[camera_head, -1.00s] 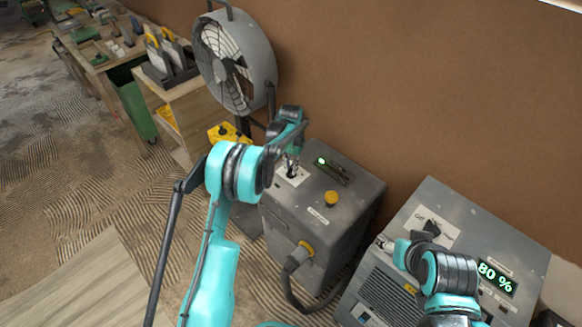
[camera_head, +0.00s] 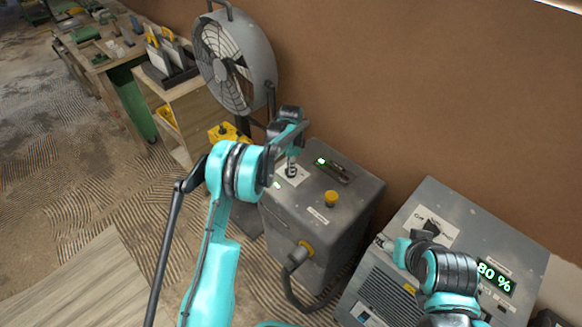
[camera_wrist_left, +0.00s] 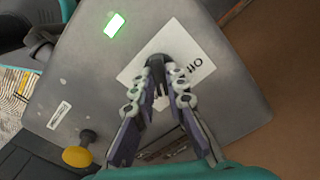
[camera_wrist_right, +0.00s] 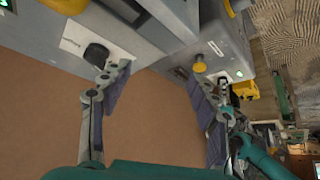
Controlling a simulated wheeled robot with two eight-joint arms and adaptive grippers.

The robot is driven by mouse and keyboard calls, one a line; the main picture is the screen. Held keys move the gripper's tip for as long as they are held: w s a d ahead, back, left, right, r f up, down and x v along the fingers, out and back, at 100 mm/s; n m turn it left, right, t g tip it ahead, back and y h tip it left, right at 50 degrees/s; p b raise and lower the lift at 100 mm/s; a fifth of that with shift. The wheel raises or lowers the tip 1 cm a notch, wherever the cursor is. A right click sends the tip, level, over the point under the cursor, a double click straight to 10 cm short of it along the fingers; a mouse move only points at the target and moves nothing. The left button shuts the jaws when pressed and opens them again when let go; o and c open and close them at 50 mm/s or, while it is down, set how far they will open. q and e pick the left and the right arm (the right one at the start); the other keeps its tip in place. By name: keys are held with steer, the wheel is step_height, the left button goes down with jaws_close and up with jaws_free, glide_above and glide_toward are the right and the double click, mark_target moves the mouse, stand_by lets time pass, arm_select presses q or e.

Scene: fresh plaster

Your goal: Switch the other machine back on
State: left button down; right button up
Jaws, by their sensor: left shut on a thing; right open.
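The middle grey machine (camera_head: 335,215) has a rotary switch on a white label, a yellow button (camera_head: 331,198) and a green-lit display (camera_head: 322,161). My left gripper (camera_head: 291,165) comes down on that switch. In the left wrist view its fingers are shut on the dark switch knob (camera_wrist_left: 161,92), with a green lamp (camera_wrist_left: 115,25) lit beside the label (camera_wrist_left: 193,62). The right grey machine (camera_head: 455,205) shows "80 %" on its display (camera_head: 496,277). My right gripper (camera_wrist_right: 158,85) is open and empty near that machine's black knob (camera_wrist_right: 97,54); its fingertips are mostly hidden in the head view.
A large drum fan (camera_head: 235,62) stands behind the middle machine, with a yellow box (camera_head: 223,131) at its stand. A thick dark cable (camera_head: 290,290) leaves the middle machine's front. Wooden benches with tools stand at the far left. A brown wall closes off the back.

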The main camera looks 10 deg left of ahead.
arm_select(q)
steer(key=shift+m, duration=1.2)
steer(key=c, duration=1.5)
jaws_free()
steer(key=shift+c, duration=0.2)
steer(key=shift+r, duration=0.15)
step_height(320, 180, up, 12)
